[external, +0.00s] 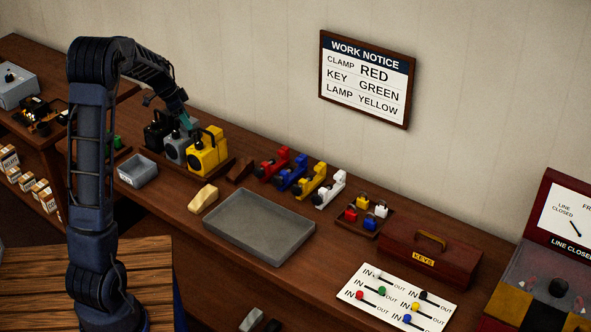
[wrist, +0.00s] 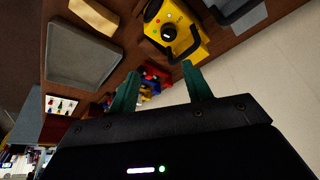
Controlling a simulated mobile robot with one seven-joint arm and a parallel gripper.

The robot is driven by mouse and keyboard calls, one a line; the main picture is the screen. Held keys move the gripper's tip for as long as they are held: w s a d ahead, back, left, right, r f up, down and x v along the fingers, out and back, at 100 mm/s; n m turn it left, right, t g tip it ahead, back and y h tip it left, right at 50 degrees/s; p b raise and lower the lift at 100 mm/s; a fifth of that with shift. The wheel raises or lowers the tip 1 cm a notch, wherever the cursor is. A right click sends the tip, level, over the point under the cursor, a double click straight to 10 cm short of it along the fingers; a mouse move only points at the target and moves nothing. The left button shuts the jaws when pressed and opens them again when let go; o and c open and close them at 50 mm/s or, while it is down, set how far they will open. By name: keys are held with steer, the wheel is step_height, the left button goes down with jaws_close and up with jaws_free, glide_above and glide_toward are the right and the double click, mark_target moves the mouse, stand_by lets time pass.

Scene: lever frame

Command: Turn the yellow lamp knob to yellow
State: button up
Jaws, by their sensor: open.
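The yellow lamp (external: 208,156) stands upright at the right end of a row of three lamps on a wooden tray. In the wrist view the yellow lamp (wrist: 189,42) shows its front with a round dark knob (wrist: 168,33). Small coloured marks sit around the knob, but which one it points to is too small to tell. My gripper (external: 184,122) is above and behind the lamps, near the grey one. In the wrist view my gripper (wrist: 161,88) has its two green fingers apart with nothing between them. It is not touching the yellow lamp.
A black lamp (external: 157,135) and a grey lamp (external: 176,148) stand left of the yellow one. Coloured clamps (external: 309,182) line the bench to its right. A grey tray (external: 259,229) and a tan block (external: 203,199) lie in front. The work notice (external: 367,79) reads LAMP YELLOW.

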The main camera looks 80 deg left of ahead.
steer(key=w+d+r, duration=0.2)
steer(key=w+d, duration=0.1)
steer(key=d, duration=0.4)
steer(key=w+d+r, duration=0.3)
steer(key=w+d, duration=0.1)
steer(key=d, duration=0.2)
steer(key=w+d+r+h, duration=0.1)
steer(key=w+d+r, duration=0.2)
steer(key=d, duration=0.4)
steer(key=shift+w+d+r+m, duration=0.2)
steer(key=shift+w+d+m, duration=0.1)
steer(key=shift+w, duration=0.45)
steer(key=n+g, duration=0.4)
steer(key=n, duration=0.4)
glide_above(199, 142)
step_height(199, 142, down, 9)
step_height(199, 142, down, 11)
steer(key=shift+r, duration=0.2)
